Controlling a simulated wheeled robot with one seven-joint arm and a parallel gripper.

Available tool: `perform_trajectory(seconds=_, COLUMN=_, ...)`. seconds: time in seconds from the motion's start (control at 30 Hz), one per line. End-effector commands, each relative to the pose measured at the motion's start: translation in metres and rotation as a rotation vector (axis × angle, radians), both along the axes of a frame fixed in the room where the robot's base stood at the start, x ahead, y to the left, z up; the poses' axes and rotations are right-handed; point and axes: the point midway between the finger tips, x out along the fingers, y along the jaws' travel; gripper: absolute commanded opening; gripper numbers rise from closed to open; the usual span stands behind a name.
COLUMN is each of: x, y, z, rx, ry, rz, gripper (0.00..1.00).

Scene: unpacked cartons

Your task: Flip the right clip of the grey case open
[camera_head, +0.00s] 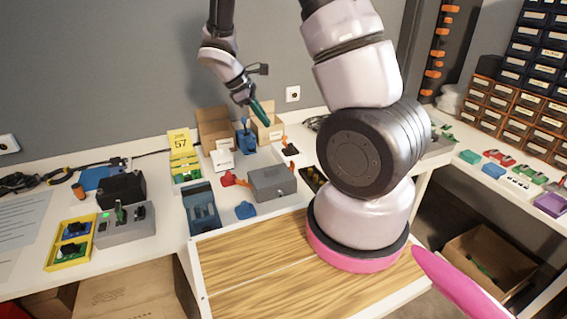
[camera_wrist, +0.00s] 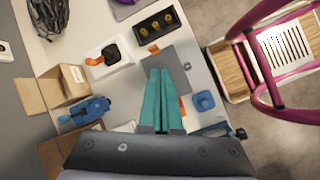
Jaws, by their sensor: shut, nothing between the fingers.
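The grey case (camera_head: 270,185) sits on the table near the middle of the head view. An orange clip sticks out at its left end (camera_head: 242,182) and another, the right clip (camera_head: 292,167), at its right end. In the wrist view the case (camera_wrist: 181,68) is partly hidden behind my fingers. The right clip (camera_wrist: 154,49) shows just beyond my fingertips there, and the left clip (camera_wrist: 181,104) shows beside the fingers. My gripper (camera_head: 262,116), with teal fingers, is shut and empty, above and behind the case. It also shows in the wrist view (camera_wrist: 161,71).
A blue piece (camera_head: 245,210) and a blue tray (camera_head: 203,209) lie in front and left of the case. A black tray with round yellowish parts (camera_wrist: 156,26) and a white base with an orange handle (camera_wrist: 108,56) stand nearby. Open cartons (camera_head: 215,128) stand behind.

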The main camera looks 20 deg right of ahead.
Motion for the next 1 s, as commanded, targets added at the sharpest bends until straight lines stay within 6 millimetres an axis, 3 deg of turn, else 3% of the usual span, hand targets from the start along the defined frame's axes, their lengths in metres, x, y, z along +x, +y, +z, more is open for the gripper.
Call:
perform_trajectory(seconds=0.03, x=0.003, y=0.001, z=-0.019, rx=-0.036, ry=0.046, rz=0.058, gripper=0.0)
perform_trajectory(seconds=0.2, x=0.013, y=0.0, z=-0.067, rx=-0.144, ry=0.173, rz=0.25, gripper=0.0)
perform_trajectory(seconds=0.4, x=0.018, y=-0.001, z=-0.105, rx=-0.224, ry=0.276, rz=0.401, gripper=0.0)
perform_trajectory(seconds=0.6, x=0.02, y=-0.002, z=-0.118, rx=-0.252, ry=0.31, rz=0.453, gripper=0.0)
perform_trajectory(seconds=1.0, x=0.02, y=-0.006, z=-0.121, rx=-0.252, ry=0.311, rz=0.452, gripper=0.0)
